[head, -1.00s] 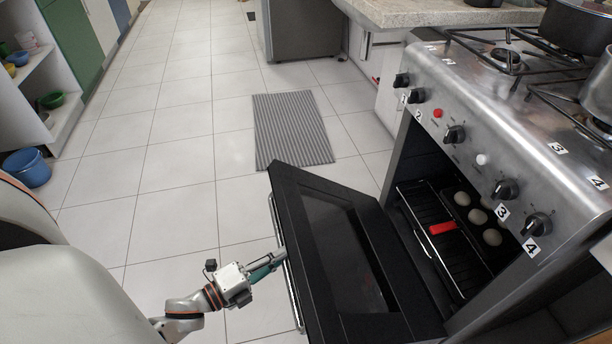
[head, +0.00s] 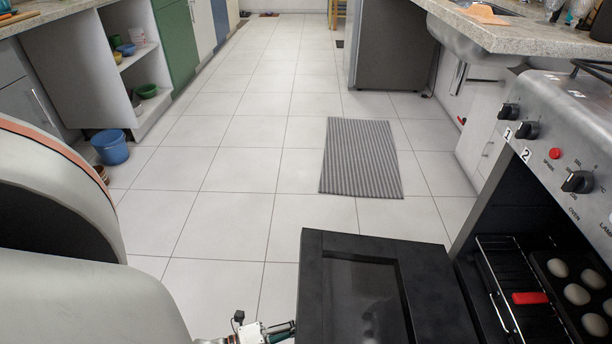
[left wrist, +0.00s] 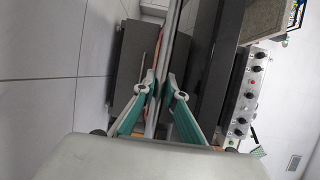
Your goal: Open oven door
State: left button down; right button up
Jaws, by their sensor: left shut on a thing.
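The oven door (head: 420,285) is swung down and stands open in front of the oven (head: 560,130), its black inner face and glass panel upward. My left gripper (head: 278,331) is at the door's outer left edge, partly cut off by the bottom of the head view. In the left wrist view my left gripper (left wrist: 160,92) is shut on the oven door handle (left wrist: 158,85), with a finger on each side of the bar. Inside the oven are a wire rack (head: 505,290) with a red grip (head: 530,298) and a dark tray with several pale round pieces (head: 577,294). My right gripper is not in view.
A striped grey mat (head: 360,157) lies on the tiled floor beyond the door. A blue bucket (head: 110,148) stands by the open shelves at left. The counter (head: 530,30) is at upper right. The floor left of the door is clear.

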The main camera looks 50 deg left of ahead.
pick_arm(q)
jog(key=shift+f, duration=1.95)
jog(key=shift+a, duration=0.1)
jog(key=c, duration=2)
grip_release()
jog(key=shift+c, duration=0.2)
jog(key=shift+s, duration=0.15)
jog(key=v, duration=1.1)
jog(key=shift+s, duration=0.4)
jog(key=shift+a, duration=0.1)
